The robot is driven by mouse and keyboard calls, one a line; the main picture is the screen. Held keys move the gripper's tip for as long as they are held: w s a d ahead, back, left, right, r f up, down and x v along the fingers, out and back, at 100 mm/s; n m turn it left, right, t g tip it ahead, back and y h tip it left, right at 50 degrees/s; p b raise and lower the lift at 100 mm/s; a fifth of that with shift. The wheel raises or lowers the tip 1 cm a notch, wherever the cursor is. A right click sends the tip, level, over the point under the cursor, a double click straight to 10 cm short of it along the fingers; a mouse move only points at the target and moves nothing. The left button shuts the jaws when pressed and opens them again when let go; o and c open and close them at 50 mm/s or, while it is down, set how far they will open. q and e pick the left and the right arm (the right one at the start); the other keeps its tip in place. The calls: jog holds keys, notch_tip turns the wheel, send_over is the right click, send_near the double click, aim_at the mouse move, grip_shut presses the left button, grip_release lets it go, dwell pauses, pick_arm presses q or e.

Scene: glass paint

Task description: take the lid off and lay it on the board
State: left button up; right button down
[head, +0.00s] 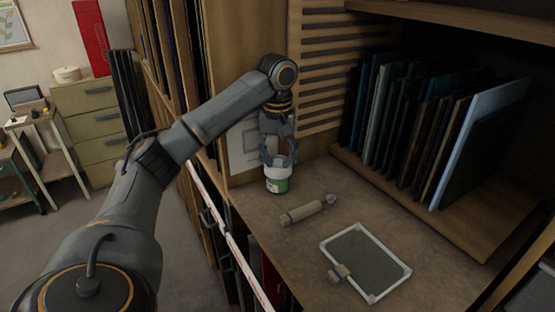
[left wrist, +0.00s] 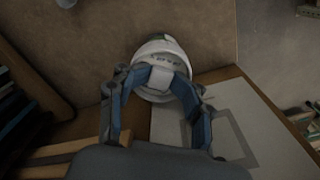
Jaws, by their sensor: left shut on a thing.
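A small jar (head: 278,186) with a green label stands upright near the left end of the brown worktop. Its white lid (head: 273,170) is at the top of the jar, and no gap shows between them. My left gripper (head: 278,160) points down over the jar and is shut on the lid. The board (head: 362,260), a dark grey panel with a pale frame, lies flat at the front right. My right gripper is not in view.
A tool with a pale handle (head: 305,211) lies between the jar and the board. Glass sheets (head: 450,140) stand in a rack behind. Much of the board is bare.

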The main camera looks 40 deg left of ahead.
pick_arm(q)
jog(key=shift+s+d+f, duration=0.15)
jog(key=shift+d+f, duration=0.05)
jog(key=shift+f, duration=0.3)
jog(key=shift+n, duration=0.3)
jog(key=n, duration=0.4)
jog(key=shift+n, duration=0.4)
jog(key=n, duration=0.5)
jog(key=shift+c, duration=0.6)
jog(key=shift+r, duration=0.8)
grip_shut()
jog(key=shift+a+r+n, duration=0.1)
jog(key=shift+r+n, duration=0.05)
jog(key=shift+n, duration=0.15)
